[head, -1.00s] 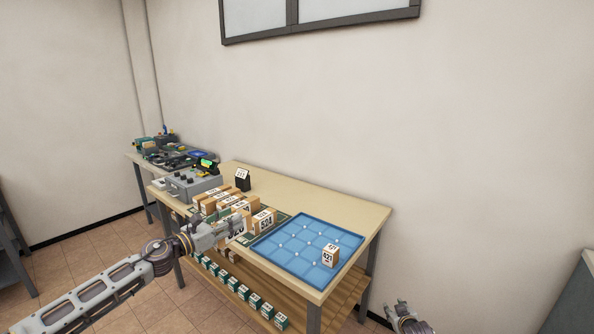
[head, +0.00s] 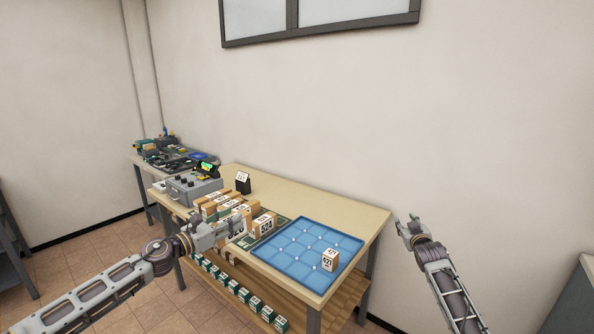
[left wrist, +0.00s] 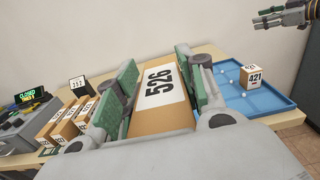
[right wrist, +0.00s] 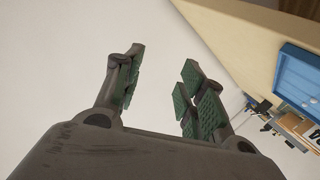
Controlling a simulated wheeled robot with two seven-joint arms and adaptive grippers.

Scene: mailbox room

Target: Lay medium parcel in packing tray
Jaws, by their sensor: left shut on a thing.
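The brown parcel labelled 526 (left wrist: 160,88) is between the green pads of my left gripper (left wrist: 155,85), which is shut on it. In the head view my left gripper (head: 232,228) is left of the tray, over the parcel row, and hides part of that parcel. The blue packing tray (head: 290,260) lies at the table's right end. A small box labelled 421 (head: 330,258) stands in its right part; the rest of the tray is empty. My right gripper (right wrist: 160,85) is open and empty, in the air right of the table (head: 412,230).
A parcel labelled 524 (head: 265,226) stands beside the tray's left edge, with several more parcels (head: 212,204) further left. A grey device (head: 192,187) and a black number stand (head: 242,182) are behind. Small green-and-white boxes (head: 255,305) line the lower shelf.

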